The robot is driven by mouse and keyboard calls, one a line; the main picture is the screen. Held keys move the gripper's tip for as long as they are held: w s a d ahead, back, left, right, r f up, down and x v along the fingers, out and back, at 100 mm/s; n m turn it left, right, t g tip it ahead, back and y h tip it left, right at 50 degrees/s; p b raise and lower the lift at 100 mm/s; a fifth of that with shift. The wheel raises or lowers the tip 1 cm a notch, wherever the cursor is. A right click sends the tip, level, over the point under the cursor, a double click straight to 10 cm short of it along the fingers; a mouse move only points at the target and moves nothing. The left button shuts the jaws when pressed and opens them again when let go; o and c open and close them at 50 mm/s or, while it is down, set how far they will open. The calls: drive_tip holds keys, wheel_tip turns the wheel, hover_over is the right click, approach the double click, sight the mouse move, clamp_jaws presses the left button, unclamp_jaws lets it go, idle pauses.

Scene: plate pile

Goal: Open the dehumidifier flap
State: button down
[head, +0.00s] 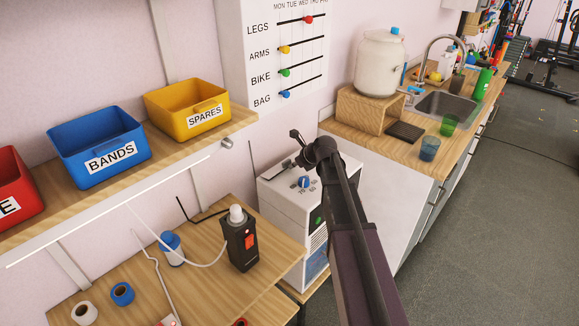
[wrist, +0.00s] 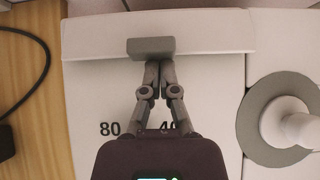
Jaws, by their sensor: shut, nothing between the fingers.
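The dehumidifier (head: 285,208) is a white box with a blue dial (head: 304,182) and a grilled front, standing past the right end of the low wooden table. In the wrist view, its flap (wrist: 95,38) is a pale raised strip across the top, with a grey tab (wrist: 150,48) at the middle of its near edge. My gripper (wrist: 152,65) is shut and empty, with its fingertips right at the tab's near edge; whether they touch is unclear. The flap looks closed. In the head view my arm's end hides part of the dehumidifier's top.
A black device (head: 240,240) with a red switch stands on the low wooden table (head: 105,268), left of the dehumidifier. Labelled bins, including the yellow one (head: 187,110), sit on a shelf above. The sink counter (head: 352,135) is behind and right. A grey-ringed white knob (wrist: 288,122) is right of my fingers.

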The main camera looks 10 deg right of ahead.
drive_tip(key=shift+w+a, duration=0.2)
drive_tip(key=shift+a, duration=0.05)
idle(0.5)
drive_tip(key=shift+s+r, duration=0.1)
drive_tip(key=s+d+r+p, duration=0.1)
drive_tip(key=s, duration=0.1)
drive_tip(key=s+d+r+p, duration=0.3)
drive_tip(key=s+p, duration=0.1)
drive_tip(key=shift+d+r, duration=0.25)
drive_tip(key=shift+d, duration=0.05)
drive_tip(key=shift+s+d+r, duration=0.35)
drive_tip(key=shift+s+d, duration=0.15)
drive_tip(key=shift+s, duration=0.1)
drive_tip(key=shift+f, duration=0.1)
